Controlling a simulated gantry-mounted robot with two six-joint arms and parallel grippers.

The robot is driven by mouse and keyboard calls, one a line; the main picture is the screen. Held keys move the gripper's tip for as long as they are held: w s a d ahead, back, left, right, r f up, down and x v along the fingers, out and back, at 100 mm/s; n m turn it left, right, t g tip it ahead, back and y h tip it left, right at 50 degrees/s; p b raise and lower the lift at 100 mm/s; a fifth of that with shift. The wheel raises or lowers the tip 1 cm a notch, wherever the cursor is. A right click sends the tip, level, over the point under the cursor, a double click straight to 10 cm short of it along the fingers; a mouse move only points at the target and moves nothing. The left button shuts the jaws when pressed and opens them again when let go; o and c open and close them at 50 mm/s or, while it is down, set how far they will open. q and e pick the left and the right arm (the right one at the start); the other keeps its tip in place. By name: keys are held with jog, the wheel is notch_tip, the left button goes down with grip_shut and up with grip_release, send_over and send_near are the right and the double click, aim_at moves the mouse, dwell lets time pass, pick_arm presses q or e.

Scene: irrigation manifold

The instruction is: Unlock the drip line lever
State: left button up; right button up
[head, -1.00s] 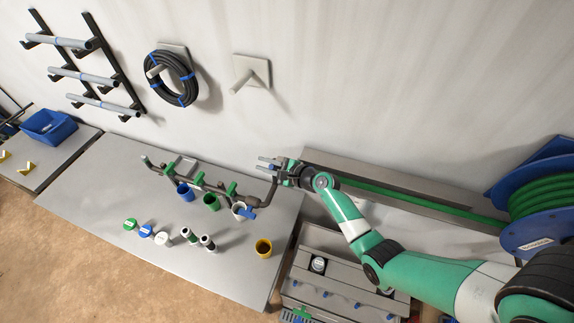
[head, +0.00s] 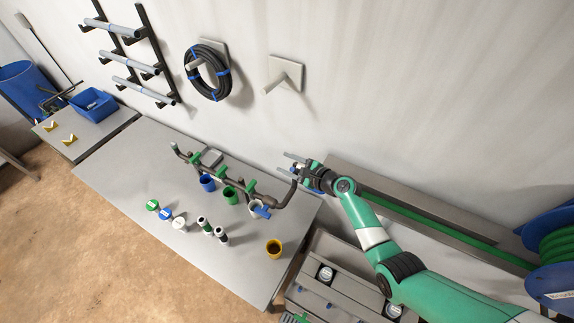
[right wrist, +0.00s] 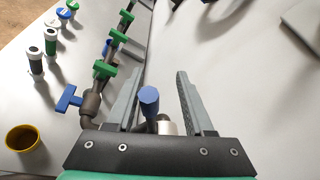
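The pipe manifold (head: 215,178) stands on the steel table, with several green valve levers (head: 222,187) along it. A blue T-shaped lever (head: 262,211) sits near its right end and shows in the right wrist view (right wrist: 69,98), left of the fingers. My right gripper (head: 288,162) is at the manifold's upturned right pipe end. In the right wrist view its two fingers (right wrist: 160,76) are apart, with a blue knob-like part (right wrist: 149,97) between them, nearer the left finger. Contact cannot be told. Which lever serves the drip line is not readable. My left gripper is not in view.
Blue (head: 208,182), green (head: 230,194) and yellow (head: 274,248) cups stand on the table (head: 130,185). The wall is close behind the gripper. A green hose reel (head: 550,270) is at the right.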

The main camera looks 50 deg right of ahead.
jog(key=shift+a, duration=0.1)
jog(key=p+v, duration=0.2)
jog(key=v, duration=0.9)
jog(key=shift+s, duration=0.3)
